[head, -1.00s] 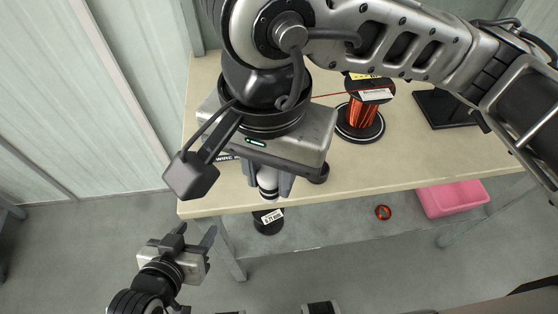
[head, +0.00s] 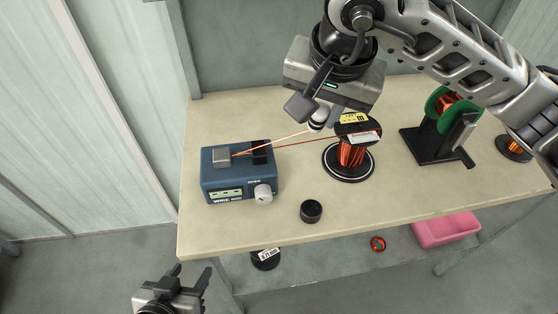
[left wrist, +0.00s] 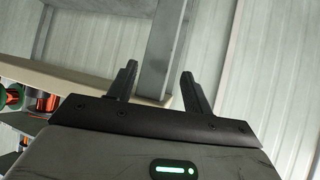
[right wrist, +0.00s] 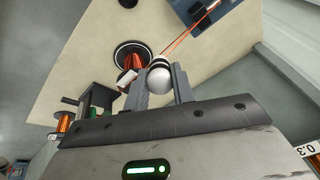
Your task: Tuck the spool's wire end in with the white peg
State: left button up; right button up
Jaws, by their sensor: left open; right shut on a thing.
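My right gripper (head: 320,116) is shut on the white peg (head: 318,120), which has a dark band. It holds the peg above the table, just left of the spool's top. The peg shows between the fingers in the right wrist view (right wrist: 158,78). The spool (head: 352,155) of copper-red wire stands upright on the table, with a white label on its black top flange. The wire (head: 290,143) runs as two strands from the blue wire meter (head: 225,182) towards the peg and spool. Its exact contact with the peg is unclear. My left gripper (head: 192,272) is open and empty, off the table's front left corner.
A small black cup (head: 311,211) stands near the table's front edge. A black stand with a green-rimmed spool (head: 437,140) is at the right. A pink bin (head: 445,230) and a red ring (head: 378,244) are on the lower shelf. The table's front left is clear.

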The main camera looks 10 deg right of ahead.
jog(key=w+d+r+t+p, duration=0.1)
jog(key=w+d+r, duration=0.15)
jog(key=d, duration=0.35)
jog(key=w+d+r+t, duration=0.1)
jog(key=w+d, duration=0.2)
jog(key=d, duration=0.2)
pick_arm(q)
jog(key=b, duration=0.2)
jog(key=f+b, duration=0.1)
jog(key=b, duration=0.1)
jog(key=shift+w+d+f+b, duration=0.15)
jog(key=shift+f+b, duration=0.1)
jog(key=shift+b, duration=0.1)
pick_arm(e)
jog(key=f, duration=0.7)
jog(key=shift+w+d+f, duration=0.2)
jog(key=shift+w+f, duration=0.05)
pick_arm(q)
jog(key=shift+d, duration=0.1)
pick_arm(e)
jog(key=shift+f, duration=0.4)
pick_arm(q)
jog(key=shift+w+r, duration=0.1)
jog(key=shift+r, duration=0.05)
pick_arm(e)
jog(key=shift+f, duration=0.1)
pick_arm(q)
jog(key=shift+d+r, duration=0.1)
jog(key=shift+r, duration=0.05)
jog(key=shift+f, duration=0.3)
